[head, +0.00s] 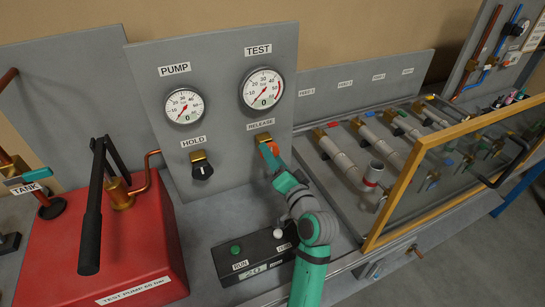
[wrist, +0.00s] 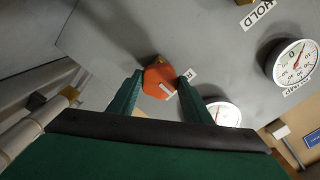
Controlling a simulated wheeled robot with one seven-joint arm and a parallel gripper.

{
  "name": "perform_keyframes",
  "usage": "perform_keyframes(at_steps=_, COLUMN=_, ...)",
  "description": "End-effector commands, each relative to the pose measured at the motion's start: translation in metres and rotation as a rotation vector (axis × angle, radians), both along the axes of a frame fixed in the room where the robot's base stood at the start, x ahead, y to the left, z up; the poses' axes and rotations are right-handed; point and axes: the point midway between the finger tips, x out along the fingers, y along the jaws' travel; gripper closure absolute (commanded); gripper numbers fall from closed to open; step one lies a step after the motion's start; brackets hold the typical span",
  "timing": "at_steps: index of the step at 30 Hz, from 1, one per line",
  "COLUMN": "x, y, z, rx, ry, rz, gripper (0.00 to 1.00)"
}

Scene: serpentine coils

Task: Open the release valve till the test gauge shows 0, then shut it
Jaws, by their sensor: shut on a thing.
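The orange release valve knob (wrist: 158,80) sits on the grey panel under the RELEASE label. My green gripper (wrist: 161,84) has one finger on each side of it and is shut on it. A white mark shows on the knob's face. In the head view my gripper (head: 273,163) covers much of the knob. The test gauge (head: 262,88) is above the valve; its needle is too small to read surely. In the wrist view the test gauge (wrist: 222,108) is partly hidden behind my gripper.
The pump gauge (head: 184,105) and black HOLD knob (head: 202,171) are to the left on the panel. A red test pump (head: 110,250) with a black lever stands in front left. A black RUN box (head: 255,258) lies below. A yellow-framed clear guard (head: 440,180) stands at right.

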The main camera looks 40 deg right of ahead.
Motion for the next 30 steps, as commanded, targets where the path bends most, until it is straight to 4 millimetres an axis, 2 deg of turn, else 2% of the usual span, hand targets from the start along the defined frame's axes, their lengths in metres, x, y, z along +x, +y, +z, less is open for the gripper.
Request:
perform_keyframes(at_steps=1, x=0.001, y=0.000, z=0.002, rx=0.000, ry=-0.004, rz=-0.001, gripper=0.53)
perform_keyframes(at_steps=3, x=0.001, y=0.000, z=0.001, rx=-0.001, ry=-0.004, rz=0.000, gripper=0.37)
perform_keyframes(at_steps=14, x=-0.003, y=0.000, z=0.000, rx=0.000, ry=-0.001, rz=0.000, gripper=0.37)
perform_keyframes(at_steps=17, x=-0.013, y=0.001, z=0.000, rx=0.001, ry=-0.001, rz=-0.003, gripper=0.37)
perform_keyframes(at_steps=30, x=-0.087, y=0.019, z=0.000, rx=0.000, ry=-0.001, rz=-0.005, gripper=0.37)
